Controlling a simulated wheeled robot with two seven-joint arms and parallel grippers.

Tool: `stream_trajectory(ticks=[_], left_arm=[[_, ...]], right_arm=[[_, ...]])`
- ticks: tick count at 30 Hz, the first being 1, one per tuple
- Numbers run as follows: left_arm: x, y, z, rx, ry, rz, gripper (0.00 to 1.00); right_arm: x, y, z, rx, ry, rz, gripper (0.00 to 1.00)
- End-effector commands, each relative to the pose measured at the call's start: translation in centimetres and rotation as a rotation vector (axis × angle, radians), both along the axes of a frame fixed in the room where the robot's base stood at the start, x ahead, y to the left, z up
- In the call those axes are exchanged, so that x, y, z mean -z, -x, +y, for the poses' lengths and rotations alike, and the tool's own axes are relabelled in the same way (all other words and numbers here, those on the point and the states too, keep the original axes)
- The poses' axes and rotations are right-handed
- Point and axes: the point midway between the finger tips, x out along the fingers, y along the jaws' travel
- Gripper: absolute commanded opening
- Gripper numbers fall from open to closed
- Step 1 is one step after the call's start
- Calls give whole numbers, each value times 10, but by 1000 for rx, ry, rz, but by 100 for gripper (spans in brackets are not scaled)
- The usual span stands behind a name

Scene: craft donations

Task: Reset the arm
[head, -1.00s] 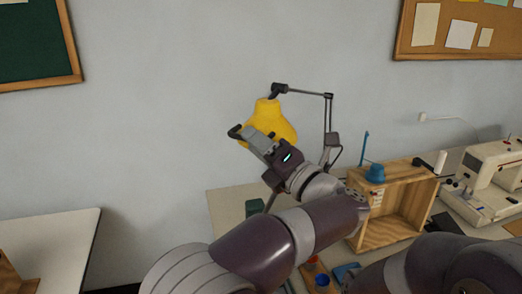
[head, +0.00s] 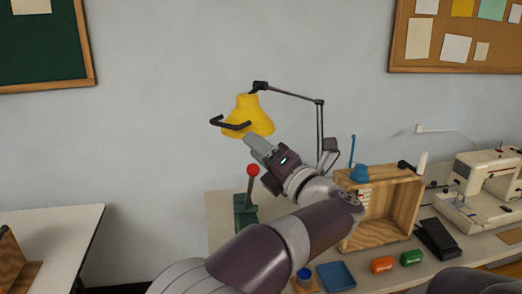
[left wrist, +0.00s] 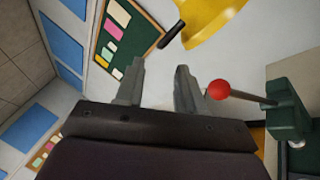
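My left gripper (head: 252,145) is raised above the back table, just below the yellow lamp shade (head: 250,113). In the left wrist view its two fingers (left wrist: 158,88) are spread apart with nothing between them. The yellow shade also shows there at the top (left wrist: 212,18), beyond the fingertips. A red-knobbed lever (head: 252,171) on a green base stands just below and left of the gripper. Its knob (left wrist: 219,90) appears right of the fingers in the wrist view. My right gripper is out of view; only part of my right arm shows at the bottom right.
A wooden box (head: 409,202) stands right of my left arm, with a blue thing on top. A blue tray (head: 337,276), an orange block (head: 382,264) and a green block (head: 411,257) lie in front. A sewing machine (head: 488,180) is at right. The left white table (head: 60,232) is mostly clear.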

Motion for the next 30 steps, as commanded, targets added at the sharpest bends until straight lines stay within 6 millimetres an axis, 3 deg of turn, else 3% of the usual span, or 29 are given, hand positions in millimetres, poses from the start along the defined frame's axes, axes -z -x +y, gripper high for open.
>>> stream_trajectory(ticks=[2, 5, 8, 10, 12, 15, 18, 21, 24, 26, 30], left_arm=[[2, -5, -6, 26, -33, 36, 38], [15, -28, -49, 229, -243, 148, 38], [72, -37, -114, 583, -718, 370, 38], [136, -21, -118, 838, -1102, 583, 38], [196, 10, -91, 1044, -1379, 779, 38], [258, 68, -31, 1295, -1628, 1024, 38], [294, 135, 39, 1525, -1761, 1247, 38], [309, 200, 102, 1713, -1791, 1434, 38], [308, 248, 150, 1806, -1742, 1570, 38], [301, 263, 172, 1790, -1687, 1620, 38], [291, 259, 192, 1713, -1600, 1653, 38]], right_arm=[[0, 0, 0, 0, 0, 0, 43], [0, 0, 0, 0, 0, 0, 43], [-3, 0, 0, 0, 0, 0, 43], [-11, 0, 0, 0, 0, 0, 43], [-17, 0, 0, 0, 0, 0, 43], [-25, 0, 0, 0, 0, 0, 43], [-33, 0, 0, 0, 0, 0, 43], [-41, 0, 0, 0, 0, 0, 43], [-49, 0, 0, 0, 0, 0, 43], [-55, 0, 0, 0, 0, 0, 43], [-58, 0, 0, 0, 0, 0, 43]])
